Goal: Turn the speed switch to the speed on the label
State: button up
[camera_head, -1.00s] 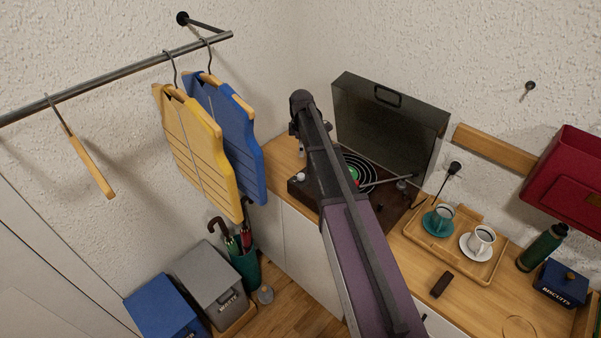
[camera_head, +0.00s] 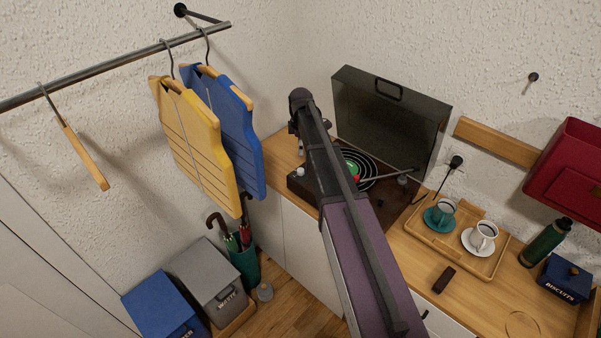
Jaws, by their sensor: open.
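The record player (camera_head: 382,207) stands on the wooden counter in the corner, its dark lid (camera_head: 390,112) raised. A black record with a green and red label (camera_head: 353,170) lies on it; the label's writing is too small to read. A small pale knob (camera_head: 300,171) shows at the player's left corner; I cannot tell whether it is the speed switch. My arm crosses in front and hides much of the player. My gripper (camera_head: 299,149) hangs over the player's left end, above the pale knob, small and partly hidden. It is open; no held object shows.
A wooden tray (camera_head: 471,276) with two cups stands right of the player, near a dark block (camera_head: 443,280), a green bottle (camera_head: 545,243) and a blue biscuit box (camera_head: 564,280). Yellow (camera_head: 199,150) and blue (camera_head: 237,130) hanging garments are close to my arm's left.

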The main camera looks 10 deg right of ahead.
aim_at(301, 170)
jog(key=shift+f+b, duration=5.45)
jog(key=shift+f, duration=0.35)
grip_shut()
